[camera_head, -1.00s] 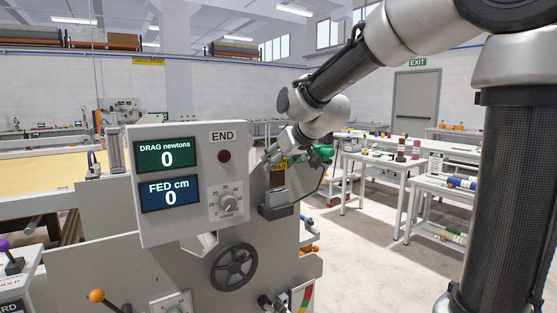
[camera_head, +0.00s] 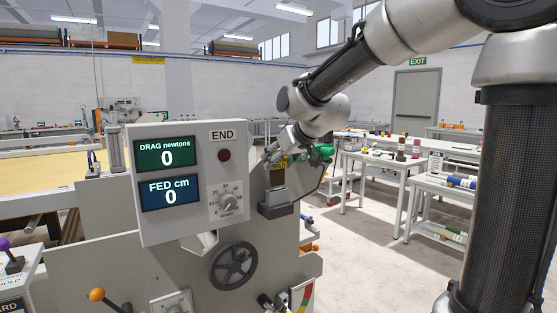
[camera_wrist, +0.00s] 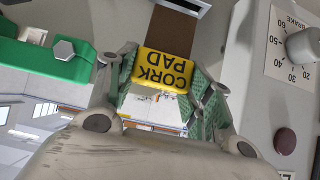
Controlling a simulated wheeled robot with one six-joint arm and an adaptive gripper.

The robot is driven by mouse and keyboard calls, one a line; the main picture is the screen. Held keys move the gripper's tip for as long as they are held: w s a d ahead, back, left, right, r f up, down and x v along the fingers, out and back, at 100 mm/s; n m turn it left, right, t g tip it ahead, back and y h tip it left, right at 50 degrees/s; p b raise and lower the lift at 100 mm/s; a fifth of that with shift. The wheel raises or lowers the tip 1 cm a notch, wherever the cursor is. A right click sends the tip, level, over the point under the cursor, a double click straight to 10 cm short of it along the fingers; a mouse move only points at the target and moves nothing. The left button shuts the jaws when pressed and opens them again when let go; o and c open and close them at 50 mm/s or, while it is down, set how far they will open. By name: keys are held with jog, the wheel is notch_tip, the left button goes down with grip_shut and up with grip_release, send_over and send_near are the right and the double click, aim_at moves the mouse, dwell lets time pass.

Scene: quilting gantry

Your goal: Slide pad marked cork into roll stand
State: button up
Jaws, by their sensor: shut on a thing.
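The cork pad is a brown strip (camera_wrist: 177,32) with a yellow head lettered CORK PAD (camera_wrist: 163,68), upside down in the wrist view. My gripper (camera_wrist: 164,78) is shut on the yellow head, a green-lined finger on each side. In the head view, the yellow head (camera_head: 279,164) shows under my gripper. The pad's brown part points down at a grey holder (camera_head: 276,209) on the right side of the grey roll stand (camera_head: 185,262). In the wrist view, the brown strip's far end meets a pale grey edge; how deep it sits is unclear.
A control box (camera_head: 190,223) stands close left of my gripper, with two zero displays, a dial and a red lamp. A black handwheel (camera_head: 233,266) is below it. A green part (camera_wrist: 65,50) lies beside my gripper. Tables (camera_head: 376,158) stand at right with clear floor between.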

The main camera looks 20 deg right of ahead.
aim_at(278, 176)
jog(key=shift+f, duration=0.1)
jog(key=shift+f, duration=0.3)
jog(key=shift+f, duration=2.15)
jog(key=o, duration=1.2)
jog(key=v, duration=1.2)
jog(key=s+d+f+m+g+h, duration=0.1)
jog(key=s+d+f+g, duration=0.1)
jog(key=s, duration=0.6)
jog(key=s+d+f+m+g+h, duration=0.1)
jog(key=s+d+f+g, duration=0.1)
jog(key=s+d+f, duration=0.3)
jog(key=s+d+f+m+g+h, duration=0.1)
jog(key=s+d+f, duration=0.2)
jog(key=s, duration=0.8)
jog(key=shift+s+d+f+m+g, duration=0.1)
jog(key=shift+d+f+m+g, duration=0.1)
jog(key=shift+d, duration=0.25)
jog(key=shift+s+d+f+m+g, duration=0.1)
jog(key=shift+d+g, duration=0.1)
jog(key=shift+d, duration=0.25)
